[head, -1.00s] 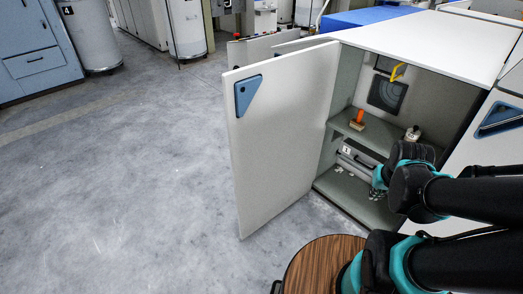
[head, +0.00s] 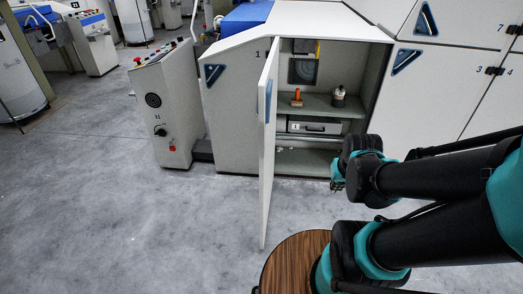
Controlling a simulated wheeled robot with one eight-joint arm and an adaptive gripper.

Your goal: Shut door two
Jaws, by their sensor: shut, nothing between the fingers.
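The white cabinet (head: 335,22) has one door open, standing straight out toward me and seen nearly edge-on. This open door (head: 266,160) is hinged at the left of the opening, beside the panel marked 1; a blue handle (head: 268,100) shows on it. I cannot read a 2 on it. My gripper (head: 338,182) is shut and empty, in front of the lower right of the opening. It is right of the door and apart from it. The arm covers the lower right of the cabinet front.
Inside are a shelf (head: 345,105) with an orange-handled tool (head: 297,97) and a dark-topped container (head: 338,97), and a drawer case (head: 315,126) below. A control pedestal (head: 165,110) stands left of the cabinet. Floor left of the door is clear.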

